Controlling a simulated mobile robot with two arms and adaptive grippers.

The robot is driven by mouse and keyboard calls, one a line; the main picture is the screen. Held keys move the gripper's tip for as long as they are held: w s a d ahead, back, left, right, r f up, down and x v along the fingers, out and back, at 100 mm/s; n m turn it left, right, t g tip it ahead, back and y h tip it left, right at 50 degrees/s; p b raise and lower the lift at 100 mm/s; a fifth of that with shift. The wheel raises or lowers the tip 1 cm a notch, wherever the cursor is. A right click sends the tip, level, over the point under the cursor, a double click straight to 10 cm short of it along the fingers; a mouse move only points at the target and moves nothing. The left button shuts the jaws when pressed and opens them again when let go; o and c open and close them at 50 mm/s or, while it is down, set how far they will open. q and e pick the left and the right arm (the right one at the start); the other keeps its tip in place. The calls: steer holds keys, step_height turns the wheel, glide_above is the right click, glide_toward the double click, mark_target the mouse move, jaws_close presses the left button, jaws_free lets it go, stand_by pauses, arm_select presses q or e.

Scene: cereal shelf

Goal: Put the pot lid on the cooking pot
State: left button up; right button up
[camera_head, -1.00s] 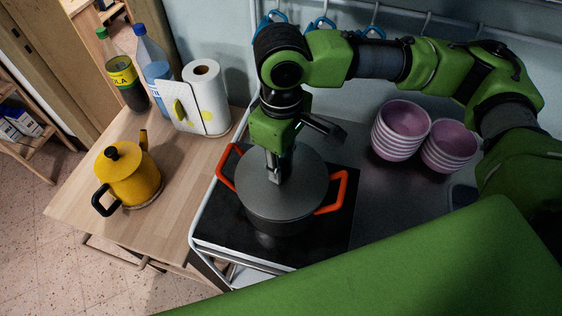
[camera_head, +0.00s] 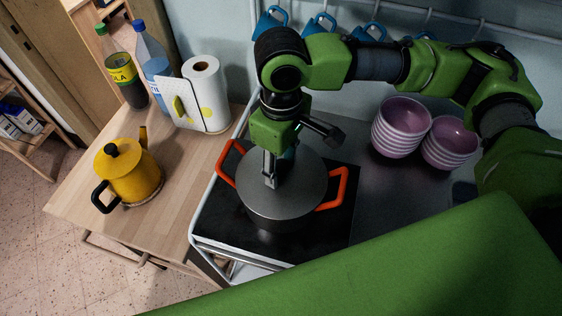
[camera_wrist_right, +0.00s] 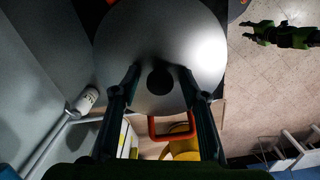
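The cooking pot (camera_head: 283,222) is dark grey with orange-red handles and stands on the black hob. The round grey pot lid (camera_head: 307,181) lies flat over its top; it fills the upper middle of the right wrist view (camera_wrist_right: 122,45). My right gripper (camera_head: 270,181) points down at the lid's middle. In the right wrist view its two fingers (camera_wrist_right: 159,72) stand apart on either side of the lid's dark round knob (camera_wrist_right: 160,82), with a small gap at each side. The gripper hides the knob in the head view. My left gripper is not in view.
The black hob (camera_head: 222,222) is beside a wooden table (camera_head: 185,187). On the table are a yellow kettle (camera_head: 133,179), a paper towel roll (camera_head: 205,90) and two bottles (camera_head: 126,80). Stacked purple bowls (camera_head: 400,125) stand right of the pot. Blue mugs (camera_head: 318,22) hang behind.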

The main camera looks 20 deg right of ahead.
step_height(320, 180, up, 12)
stand_by(0.6)
steer(key=shift+s, duration=0.1)
stand_by(0.4)
